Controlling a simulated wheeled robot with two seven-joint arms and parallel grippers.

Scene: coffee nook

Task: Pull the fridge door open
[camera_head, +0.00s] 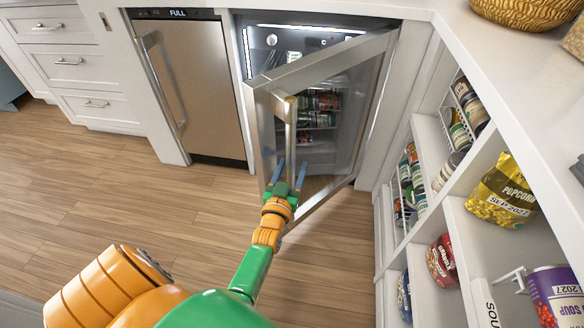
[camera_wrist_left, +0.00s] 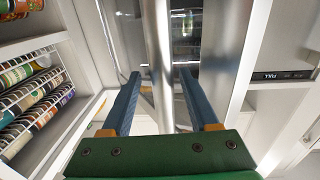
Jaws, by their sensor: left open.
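The fridge door (camera_head: 258,135) is a glass door in a metal frame. It stands partly open, swung out from its right side toward me, with a wide gap at its left. Its handle (camera_head: 291,125) is a vertical metal bar. My left gripper (camera_head: 289,170) is open at the lower part of the handle. In the left wrist view, the handle (camera_wrist_left: 158,40) runs between the two blue fingers of my left gripper (camera_wrist_left: 160,80), with visible space on both sides. My right gripper is not in view.
Lit fridge shelves (camera_head: 318,118) hold cans and packages. A closed steel appliance (camera_head: 190,80) stands to the left. Open shelves on the right hold cans and a popcorn bag (camera_head: 503,190) under a white counter (camera_head: 510,70). The wooden floor (camera_head: 130,190) on the left is clear.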

